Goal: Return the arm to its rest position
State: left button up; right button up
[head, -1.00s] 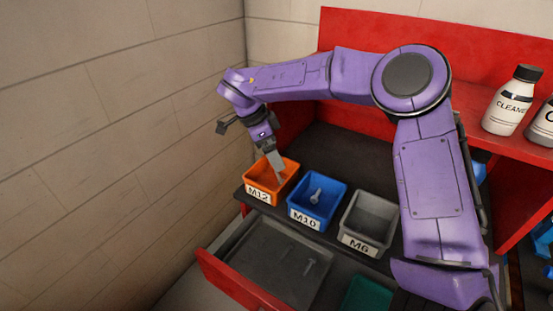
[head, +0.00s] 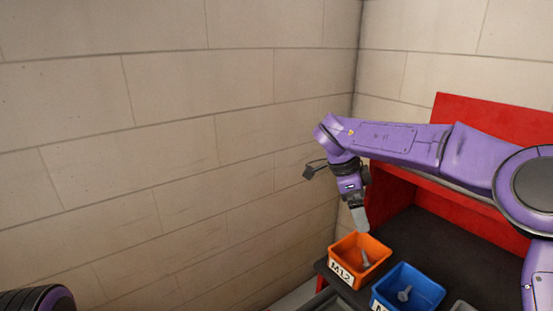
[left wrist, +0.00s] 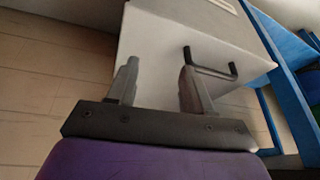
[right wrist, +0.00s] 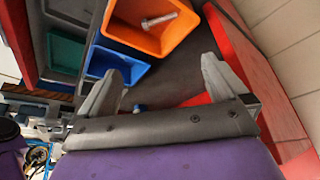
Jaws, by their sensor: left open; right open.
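My right arm (head: 395,143) reaches in from the right of the head view. Its gripper (head: 360,222) points down just above the far rim of the orange M12 bin (head: 344,276). In the right wrist view the right gripper (right wrist: 160,75) is open, with nothing between its fingers. A grey bolt (right wrist: 160,19) lies in the orange bin (right wrist: 140,42), apart from the fingers. My left gripper (left wrist: 158,78) is open and empty in the left wrist view. A pale box-like unit with a black handle (left wrist: 210,72) is behind its fingers.
A blue bin (head: 425,284) with a bolt stands right of the orange one on a dark shelf. A red back panel (head: 480,110) stands behind. A block wall (head: 180,150) fills the left. A blue frame (left wrist: 262,60) is in the left wrist view.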

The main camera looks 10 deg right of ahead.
jog(key=x, duration=0.9)
jog(key=shift+d, duration=0.1)
